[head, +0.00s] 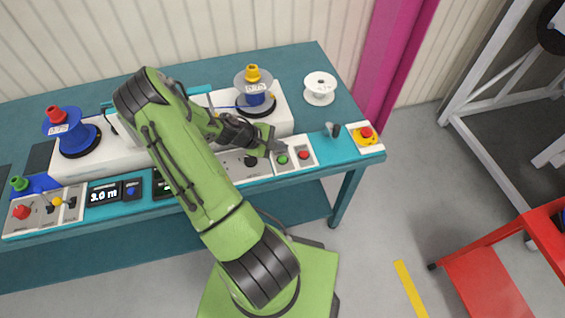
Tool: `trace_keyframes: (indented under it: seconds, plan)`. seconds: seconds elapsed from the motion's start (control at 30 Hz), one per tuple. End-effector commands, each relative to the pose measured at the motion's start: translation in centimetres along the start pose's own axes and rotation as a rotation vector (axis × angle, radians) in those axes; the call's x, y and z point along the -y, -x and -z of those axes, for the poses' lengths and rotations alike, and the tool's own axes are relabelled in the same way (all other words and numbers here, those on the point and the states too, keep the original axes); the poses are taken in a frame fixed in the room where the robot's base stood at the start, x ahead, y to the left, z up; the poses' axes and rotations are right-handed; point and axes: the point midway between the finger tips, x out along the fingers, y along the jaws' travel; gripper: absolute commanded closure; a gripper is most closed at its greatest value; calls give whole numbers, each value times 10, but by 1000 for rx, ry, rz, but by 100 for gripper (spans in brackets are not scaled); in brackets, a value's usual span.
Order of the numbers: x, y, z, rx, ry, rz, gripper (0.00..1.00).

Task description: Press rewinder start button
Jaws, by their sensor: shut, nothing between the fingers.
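The rewinder is a long white and teal bench machine. On its right front panel (311,144) sit a green button (283,160) and, just right of it, a red button (304,155). I take the green one to be the start button. My gripper (279,147) is shut and empty, with its tips just behind the green button, very close to it. I cannot tell whether they touch it. My green arm crosses the middle of the machine and hides part of its front panel.
A blue reel with a yellow knob (252,75) stands behind my gripper. Another blue reel (75,137) with a red knob is at left. An empty white spool (320,87) lies on the bench at right. A red emergency button (366,132) is at the right end, past a dark lever (332,130).

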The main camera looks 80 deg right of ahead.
Motion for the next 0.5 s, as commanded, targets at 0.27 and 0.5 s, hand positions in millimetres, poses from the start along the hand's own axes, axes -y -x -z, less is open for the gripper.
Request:
trace_keyframes:
  seconds: [0.27, 0.5]
  plan:
    - [15, -21, 16, 0, -1, 0, 100]
    - [14, -20, 14, 0, -1, 0, 100]
